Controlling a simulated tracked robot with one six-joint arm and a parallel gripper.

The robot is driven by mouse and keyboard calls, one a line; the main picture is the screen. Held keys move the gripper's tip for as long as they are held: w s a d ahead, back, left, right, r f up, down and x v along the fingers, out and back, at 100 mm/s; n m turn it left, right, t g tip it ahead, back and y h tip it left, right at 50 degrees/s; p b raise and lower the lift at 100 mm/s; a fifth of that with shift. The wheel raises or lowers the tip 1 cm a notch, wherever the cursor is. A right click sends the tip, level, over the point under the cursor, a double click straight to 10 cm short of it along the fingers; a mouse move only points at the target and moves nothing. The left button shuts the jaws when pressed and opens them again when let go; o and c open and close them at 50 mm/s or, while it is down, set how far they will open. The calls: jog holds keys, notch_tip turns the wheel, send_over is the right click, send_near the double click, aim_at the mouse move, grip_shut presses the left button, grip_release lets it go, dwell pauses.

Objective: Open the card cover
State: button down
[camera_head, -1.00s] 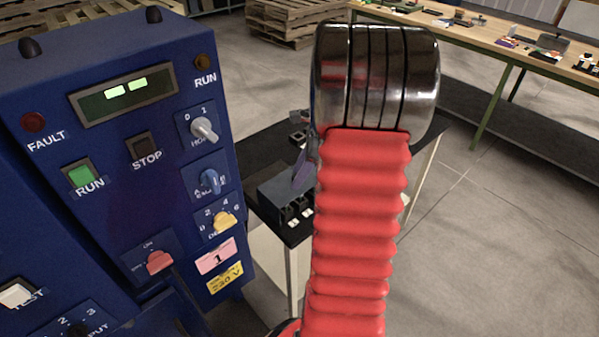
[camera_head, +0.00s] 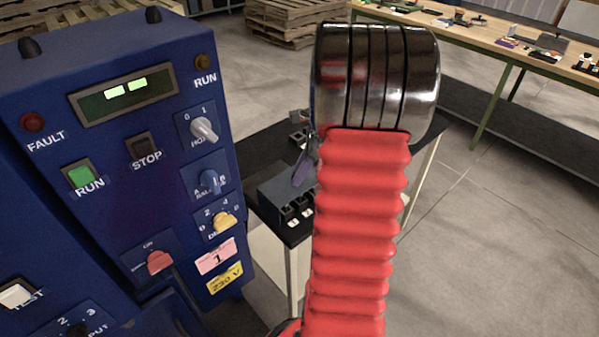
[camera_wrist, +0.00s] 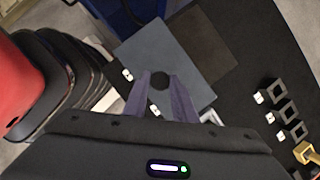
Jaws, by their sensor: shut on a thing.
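The card cover (camera_wrist: 168,52) appears in the wrist view as a flat slate-grey plate with a round black knob (camera_wrist: 159,81). My gripper (camera_wrist: 160,84) has its two purple-grey fingers on either side of the knob, shut on it. A dark brown rectangle (camera_wrist: 207,48) lies beside the cover; I cannot tell if it is an opening or a surface. In the head view my gripper (camera_head: 304,166) shows only in part beside my red arm, over a dark grey housing (camera_head: 272,197). The cover cannot be told apart there.
A black-topped table (camera_head: 262,150) carries the housing and several small black blocks and white pieces. A brass-coloured part (camera_wrist: 308,154) is at the wrist view's lower right. A blue control cabinet (camera_head: 120,190) stands close on the left. A wooden workbench (camera_head: 480,35) is behind.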

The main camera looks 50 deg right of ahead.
jog(key=shift+w, duration=0.1)
jog(key=w+d, duration=0.1)
jog(key=w, duration=1.1)
jog(key=shift+d, duration=0.2)
jog(key=c, duration=1.5)
grip_release()
jog(key=v, duration=1.3)
jog(key=shift+s+d+r, duration=0.1)
jog(key=shift+s+r, duration=0.05)
jog(key=shift+r, duration=0.15)
